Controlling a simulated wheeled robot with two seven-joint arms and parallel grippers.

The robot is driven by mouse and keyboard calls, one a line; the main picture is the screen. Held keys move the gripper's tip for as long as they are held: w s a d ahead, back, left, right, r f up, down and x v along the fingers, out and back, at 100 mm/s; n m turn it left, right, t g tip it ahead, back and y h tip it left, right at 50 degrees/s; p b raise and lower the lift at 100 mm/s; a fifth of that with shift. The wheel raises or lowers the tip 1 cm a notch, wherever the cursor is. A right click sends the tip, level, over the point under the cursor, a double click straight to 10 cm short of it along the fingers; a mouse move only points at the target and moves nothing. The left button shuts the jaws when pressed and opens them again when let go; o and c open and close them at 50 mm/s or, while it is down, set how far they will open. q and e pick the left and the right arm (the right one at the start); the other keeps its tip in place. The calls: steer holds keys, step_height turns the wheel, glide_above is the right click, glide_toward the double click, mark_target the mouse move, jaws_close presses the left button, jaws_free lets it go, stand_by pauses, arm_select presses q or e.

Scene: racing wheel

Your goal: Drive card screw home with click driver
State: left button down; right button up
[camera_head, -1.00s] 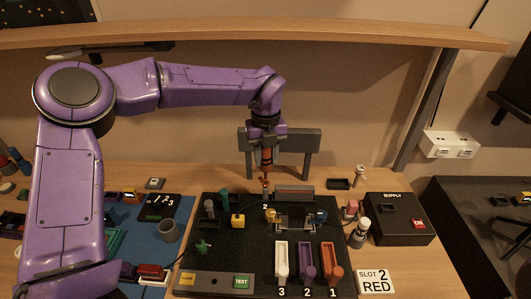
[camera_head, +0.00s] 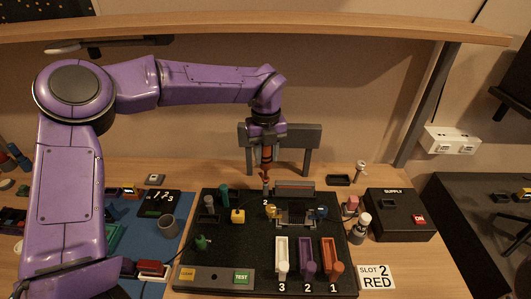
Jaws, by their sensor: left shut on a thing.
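My left gripper (camera_head: 266,137) hangs pointing down over the back of the dark board (camera_head: 220,262). It is shut on the click driver (camera_head: 267,158), an upright tool with an orange-brown handle. The driver's lower end is just above or at a small grey post (camera_head: 265,184) marked 2, left of a grey block (camera_head: 295,187). The card screw is too small to make out, and I cannot tell whether the tip touches it. My right gripper is not in view.
Three coloured slot pieces, white (camera_head: 282,255), purple (camera_head: 307,257) and orange (camera_head: 331,257), stand at the board's front. A black supply box (camera_head: 400,215) with a red switch is at right. A card reading slot 2 red (camera_head: 377,277) lies in front.

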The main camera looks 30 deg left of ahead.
arm_select(q)
steer(key=shift+f, duration=0.35)
stand_by(0.3)
steer(key=shift+s+f+b, duration=0.15)
steer(key=shift+s+b, duration=0.05)
steer(key=shift+b, duration=0.15)
stand_by(1.4)
steer(key=r+p, duration=0.4)
steer(key=r, duration=0.2)
steer(key=shift+w+r+p, duration=0.15)
steer(key=shift+w+p, duration=0.05)
steer(key=shift+p, duration=0.2)
stand_by(0.4)
